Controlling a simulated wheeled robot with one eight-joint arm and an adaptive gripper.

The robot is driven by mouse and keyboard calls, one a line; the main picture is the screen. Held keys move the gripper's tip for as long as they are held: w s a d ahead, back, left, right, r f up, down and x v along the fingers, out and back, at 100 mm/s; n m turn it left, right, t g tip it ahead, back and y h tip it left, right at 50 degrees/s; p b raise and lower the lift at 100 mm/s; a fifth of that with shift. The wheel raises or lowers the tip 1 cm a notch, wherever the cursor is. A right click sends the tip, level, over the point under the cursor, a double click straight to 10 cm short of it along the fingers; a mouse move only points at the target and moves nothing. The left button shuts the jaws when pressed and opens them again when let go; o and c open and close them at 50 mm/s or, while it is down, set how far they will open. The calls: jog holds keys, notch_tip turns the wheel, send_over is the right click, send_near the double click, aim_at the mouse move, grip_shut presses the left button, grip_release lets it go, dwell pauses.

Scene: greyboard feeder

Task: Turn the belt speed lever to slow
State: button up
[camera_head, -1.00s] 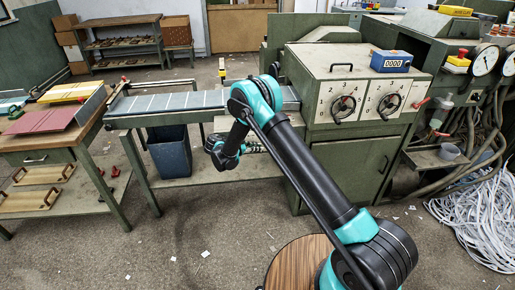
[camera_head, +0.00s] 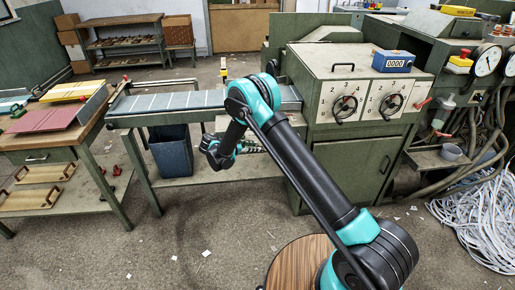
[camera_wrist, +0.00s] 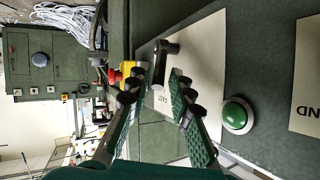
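A label reading FAST (camera_wrist: 162,99) is printed on this plate near the lever. My gripper (camera_wrist: 157,82) is open, its two green-padded fingers spread. The lever shows just beyond and between the fingertips; I cannot tell whether they touch it. No slow marking is readable. In the head view my arm's wrist end is low beside the feeder, and the lever is not visible.
A green button (camera_wrist: 236,115) is right of the fingers, and a red button on a yellow box (camera_wrist: 118,76) is left. In the head view the conveyor belt (camera_head: 180,101) and the dial cabinet (camera_head: 350,170) stand close to my arm. A blue bin (camera_head: 171,151) is under the belt.

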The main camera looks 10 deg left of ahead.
jog(key=v, duration=0.9)
jog(key=shift+s, duration=0.1)
jog(key=s+d+r+n+g+y, duration=0.15)
jog(key=d+r, duration=0.25)
jog(key=d, duration=0.5)
jog(key=s+d+r+n+g+y, duration=0.1)
jog(key=d+r+n, duration=0.25)
jog(key=d, duration=0.55)
jog(key=s+d+r+n+g+y, duration=0.15)
jog(key=d+r, duration=0.25)
jog(key=d, duration=0.6)
jog(key=s+d+r+n+g+y, duration=0.1)
jog(key=s+d+n+y, duration=0.2)
jog(key=s+d, duration=0.8)
jog(key=s+d+f+n+y, duration=0.2)
jog(key=s, duration=1.3)
jog(key=shift+d+f+t, duration=0.25)
jog(key=shift+f+t, duration=0.05)
jog(key=shift+t, duration=0.1)
jog(key=shift+n, duration=0.25)
